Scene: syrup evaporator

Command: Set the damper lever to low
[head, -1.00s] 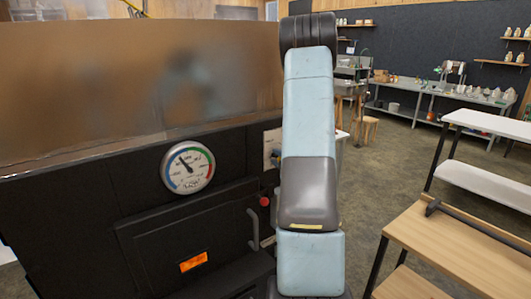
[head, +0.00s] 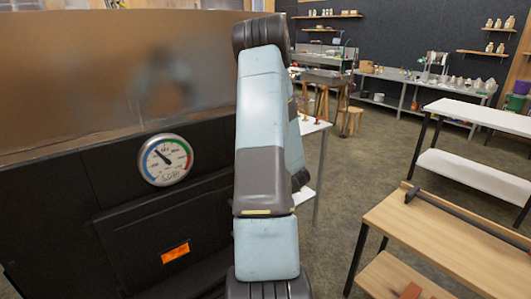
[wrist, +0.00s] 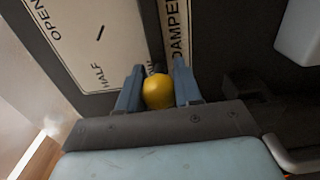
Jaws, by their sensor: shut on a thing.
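In the wrist view, the round yellow knob (wrist: 158,91) of the damper lever sits between the two blue fingers of my gripper (wrist: 157,88), which is shut on it. The white damper plate (wrist: 85,40) is behind, with "OPEN" at the upper left, "HALF" lower down and "DAMPER" along the right. The knob is past "HALF", on the "DAMPER" side; a small word right behind it is mostly covered, so I cannot read it. The lever's shaft is hidden. In the head view, my arm hides the gripper, lever and plate.
A wooden bench (head: 440,240) and white shelves (head: 480,115) stand at the right. Open floor (head: 340,190) lies between them and my arm.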

